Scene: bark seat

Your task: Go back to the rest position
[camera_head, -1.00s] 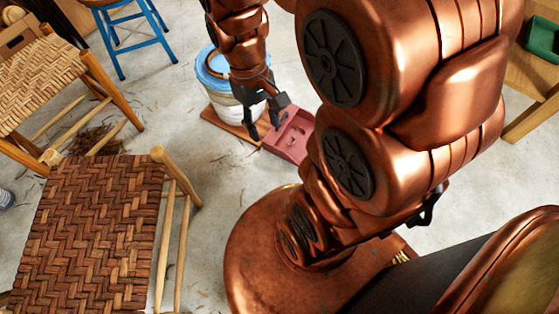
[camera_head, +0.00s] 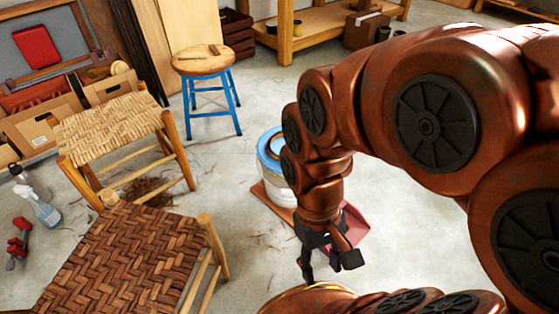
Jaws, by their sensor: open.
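My gripper (camera_head: 328,267) hangs fingers down at the lower middle of the head view, with its black fingers apart and nothing seen between them. My copper arm reaches in from the right and bends down to it. Behind the gripper, a pink tray (camera_head: 354,232) lies on the floor, mostly hidden by my wrist. A white bucket with a blue rim (camera_head: 271,165) stands just left of my forearm on a reddish-brown board (camera_head: 270,200), partly covered by the arm.
A dark woven seat (camera_head: 130,262) is at the lower left, with a lighter woven chair (camera_head: 110,125) behind it. A blue-legged stool (camera_head: 205,65) stands farther back. Floor between stool and bucket is clear.

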